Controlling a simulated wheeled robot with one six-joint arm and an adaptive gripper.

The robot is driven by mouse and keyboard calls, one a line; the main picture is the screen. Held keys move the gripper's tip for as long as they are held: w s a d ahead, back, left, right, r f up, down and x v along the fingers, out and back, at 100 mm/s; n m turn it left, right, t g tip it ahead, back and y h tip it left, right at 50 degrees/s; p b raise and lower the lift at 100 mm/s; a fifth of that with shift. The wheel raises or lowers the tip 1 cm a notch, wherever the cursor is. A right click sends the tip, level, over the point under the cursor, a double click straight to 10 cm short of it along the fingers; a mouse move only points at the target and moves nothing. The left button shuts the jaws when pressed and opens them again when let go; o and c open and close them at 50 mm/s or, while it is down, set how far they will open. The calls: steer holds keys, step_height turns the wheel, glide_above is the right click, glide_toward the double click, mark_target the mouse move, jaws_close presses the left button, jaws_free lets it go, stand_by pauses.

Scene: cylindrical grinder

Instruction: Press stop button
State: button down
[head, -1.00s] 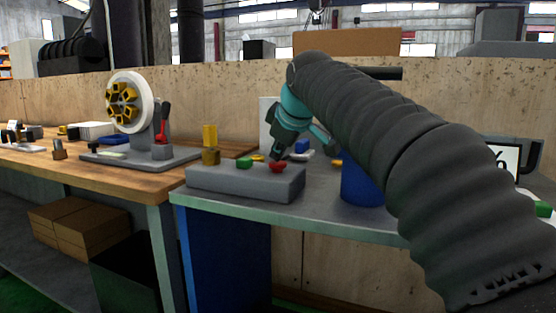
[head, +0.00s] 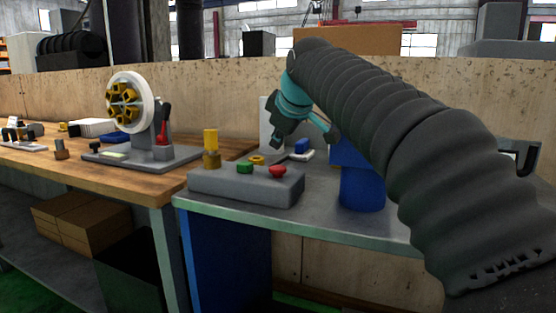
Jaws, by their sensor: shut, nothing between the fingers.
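The red stop button (head: 278,171) sits at the right end of the top of a grey control box (head: 240,187), in the head view. A green button (head: 244,168) is to its left on the same box. My gripper (head: 275,140) is shut and empty, pointing down. It hangs above and a little behind the red button, with a visible gap between them. Whether the button is pressed in cannot be told.
The box stands on a grey metal table (head: 330,222). A blue container (head: 362,190) stands right. A wheel fixture (head: 130,103) is on the wooden bench at left.

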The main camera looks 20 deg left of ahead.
steer(key=shift+r+p, duration=0.5)
steer(key=shift+r, duration=0.6)
steer(key=shift+d, duration=0.1)
